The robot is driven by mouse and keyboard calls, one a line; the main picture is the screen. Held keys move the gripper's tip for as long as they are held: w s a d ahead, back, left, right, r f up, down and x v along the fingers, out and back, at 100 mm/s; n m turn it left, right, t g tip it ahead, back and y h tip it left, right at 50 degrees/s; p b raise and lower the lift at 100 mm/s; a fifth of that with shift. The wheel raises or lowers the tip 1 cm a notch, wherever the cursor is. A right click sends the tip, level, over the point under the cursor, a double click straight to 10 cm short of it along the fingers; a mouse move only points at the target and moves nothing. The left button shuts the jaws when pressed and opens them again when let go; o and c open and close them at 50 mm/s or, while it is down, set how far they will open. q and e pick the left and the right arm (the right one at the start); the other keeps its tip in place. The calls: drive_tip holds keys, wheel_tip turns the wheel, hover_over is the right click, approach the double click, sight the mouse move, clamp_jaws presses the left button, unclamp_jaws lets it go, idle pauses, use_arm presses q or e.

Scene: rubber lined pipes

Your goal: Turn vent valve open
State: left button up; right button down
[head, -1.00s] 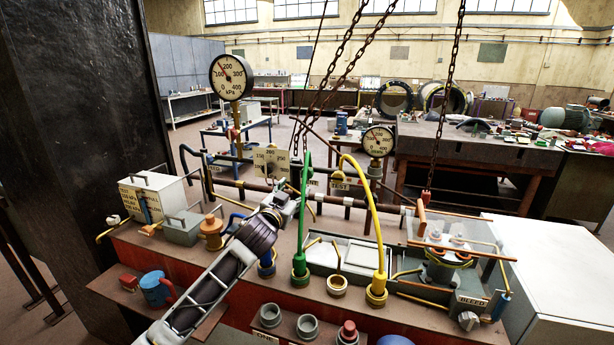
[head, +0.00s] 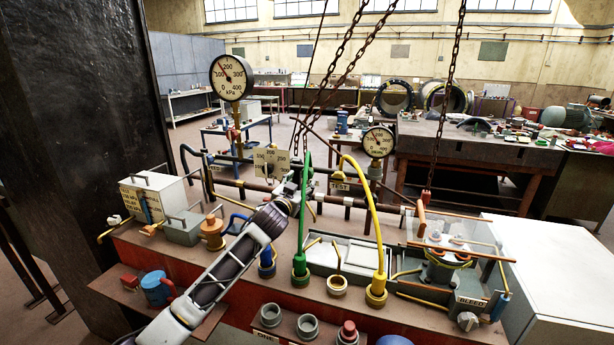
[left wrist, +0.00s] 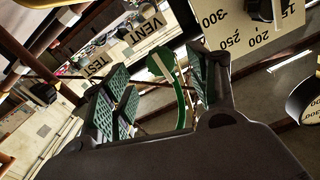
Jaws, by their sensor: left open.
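My left gripper (head: 300,188) reaches across the bench to the pipe behind it, just left of the green hose (head: 303,225). In the left wrist view its fingers (left wrist: 155,92) are apart, with green ribbed pads. A curved green and white piece (left wrist: 172,85) shows between or just beyond them; I cannot tell whether it is the vent valve's handle or the hose. The VENT label (left wrist: 143,30) is beyond the fingers, and the TEST label (left wrist: 88,68) is farther left. In the head view the vent valve cannot be made out around my gripper. My right gripper is not in view.
A plate with numbers (head: 268,162) stands close behind my gripper, left of it. The yellow hose (head: 376,225) arches to the right. Chains (head: 335,65) hang behind. A tall gauge (head: 231,77) and a smaller gauge (head: 379,142) rise above the pipe.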

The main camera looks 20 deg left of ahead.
sight(306, 177)
use_arm(q)
drive_tip(key=shift+w, duration=0.75)
drive_tip(key=shift+w+d+r, duration=0.1)
drive_tip(key=shift+w, duration=0.55)
drive_tip(key=shift+w+p, duration=0.3)
drive_tip(key=shift+w, duration=2)
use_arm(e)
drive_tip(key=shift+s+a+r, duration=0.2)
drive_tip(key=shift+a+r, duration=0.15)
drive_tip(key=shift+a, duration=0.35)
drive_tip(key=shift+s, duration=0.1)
use_arm(q)
drive_tip(key=shift+c, duration=1)
drive_tip(key=c, duration=0.8)
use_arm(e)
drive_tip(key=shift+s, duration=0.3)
